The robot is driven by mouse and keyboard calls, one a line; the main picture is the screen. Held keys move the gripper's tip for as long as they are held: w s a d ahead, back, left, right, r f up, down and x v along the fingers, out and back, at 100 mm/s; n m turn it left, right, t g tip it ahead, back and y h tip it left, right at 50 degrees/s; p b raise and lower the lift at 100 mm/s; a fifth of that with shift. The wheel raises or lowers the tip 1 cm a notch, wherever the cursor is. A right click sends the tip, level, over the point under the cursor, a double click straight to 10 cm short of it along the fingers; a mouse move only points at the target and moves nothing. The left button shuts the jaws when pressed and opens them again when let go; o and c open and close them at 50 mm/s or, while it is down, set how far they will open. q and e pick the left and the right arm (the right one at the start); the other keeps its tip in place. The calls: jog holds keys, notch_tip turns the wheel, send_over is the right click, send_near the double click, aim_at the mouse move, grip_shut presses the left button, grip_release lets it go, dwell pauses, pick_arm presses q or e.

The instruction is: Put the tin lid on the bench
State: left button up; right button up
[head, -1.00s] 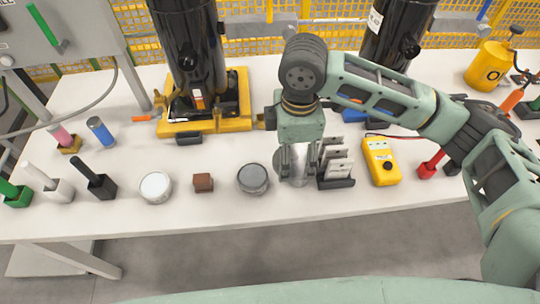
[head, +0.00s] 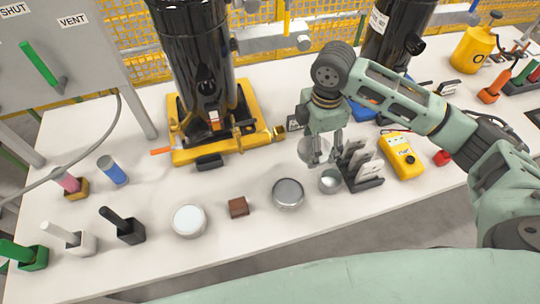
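My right gripper (head: 325,158) points down above the bench (head: 265,240), near its front right. The tin lid (head: 305,149), a pale round disc, shows at its fingers, partly behind them. The gripper seems shut on the lid, though the contact is partly hidden. A small open grey tin (head: 330,182) stands on the bench just below the fingers, apart from the lid. My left gripper is out of view.
A dark rack with pale plates (head: 362,172) stands close right of the tin. A round grey container (head: 288,193), brown block (head: 238,207) and white-topped container (head: 189,221) stand to the left. A yellow meter (head: 401,158) is to the right. Bare bench lies in front.

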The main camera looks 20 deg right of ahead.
aim_at(299, 144)
jog(key=a, duration=0.1)
jog(key=w+a+f, duration=0.2)
jog(key=shift+a+f, duration=0.2)
jog(key=shift+a, duration=0.1)
jog(key=w+a+f, duration=0.1)
jog(key=a+f, duration=0.1)
jog(key=a, duration=0.1)
jog(key=w+a+f, duration=0.1)
jog(key=shift+w+a+f, duration=0.1)
jog(key=shift+w+a, duration=0.2)
jog(key=shift+w, duration=0.05)
jog(key=shift+f, duration=0.5)
notch_tip(299, 144, down, 2)
jog(key=shift+f, duration=0.7)
jog(key=o, duration=1.2)
jog(key=shift+c, duration=0.2)
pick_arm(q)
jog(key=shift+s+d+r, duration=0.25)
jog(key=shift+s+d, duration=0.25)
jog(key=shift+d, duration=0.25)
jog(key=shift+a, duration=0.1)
